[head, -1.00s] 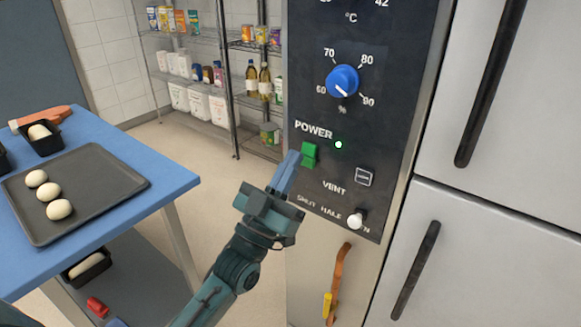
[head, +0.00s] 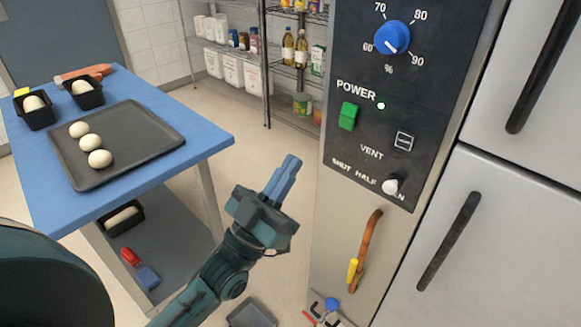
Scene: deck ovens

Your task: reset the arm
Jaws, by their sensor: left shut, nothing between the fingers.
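My left gripper (head: 286,176) is in the middle of the head view, with its blue fingers together and nothing between them. It points up and to the right, in the air to the left of the oven control panel (head: 376,150) and apart from it. The green power switch (head: 348,116) is up and to the right of the fingertips, and the small light (head: 381,106) beside it is lit. My right gripper is not in view.
A blue table (head: 200,140) at left holds a dark tray (head: 140,145) with three dough balls, and dough tins (head: 38,118). A lower shelf (head: 175,250) carries another tin. A wire rack (head: 266,60) stands behind. A grey tray (head: 250,314) lies low in front.

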